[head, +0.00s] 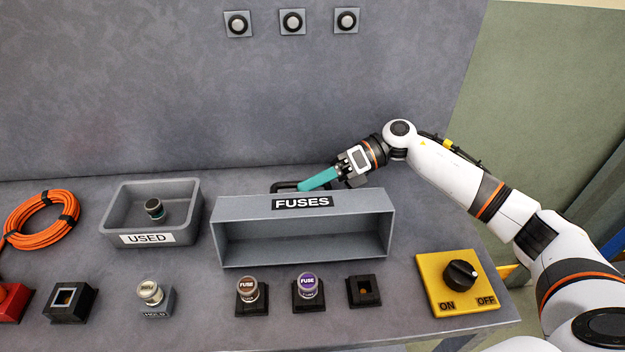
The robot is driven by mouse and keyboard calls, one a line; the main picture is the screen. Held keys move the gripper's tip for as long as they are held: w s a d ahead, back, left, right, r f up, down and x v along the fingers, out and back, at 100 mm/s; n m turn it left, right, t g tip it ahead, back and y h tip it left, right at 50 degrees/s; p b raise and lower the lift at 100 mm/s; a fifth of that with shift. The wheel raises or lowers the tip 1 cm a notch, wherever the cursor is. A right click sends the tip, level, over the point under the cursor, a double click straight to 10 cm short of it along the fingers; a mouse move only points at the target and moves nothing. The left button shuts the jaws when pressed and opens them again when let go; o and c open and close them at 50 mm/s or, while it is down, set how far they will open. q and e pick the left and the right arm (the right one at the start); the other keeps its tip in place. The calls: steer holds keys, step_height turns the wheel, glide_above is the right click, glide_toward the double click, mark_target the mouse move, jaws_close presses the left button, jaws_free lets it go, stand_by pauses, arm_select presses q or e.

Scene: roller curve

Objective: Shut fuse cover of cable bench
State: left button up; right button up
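The grey fuse cover (232,207), labelled FUSES, stands behind the row of fuse sockets with its hollow side facing me, so it is open. A black handle (279,186) shows behind its top edge, partly hidden. My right gripper (306,184) is behind the cover's top edge, at the handle, its teal fingers pointing left. The fingers overlap in this view, so I cannot tell whether they are shut on the handle. A brown fuse (247,287), a purple fuse (307,285) and an empty socket (364,290) are in front of the cover. My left gripper is out of view.
A grey USED bin (193,215) holding a dark fuse (155,209) stands left of the cover. An orange cable coil (40,220) lies further left. A yellow ON/OFF switch (433,273) is at the right. A silver-topped fuse (150,292) sits in a holder at the front.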

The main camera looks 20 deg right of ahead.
jaws_close()
stand_by(0.3)
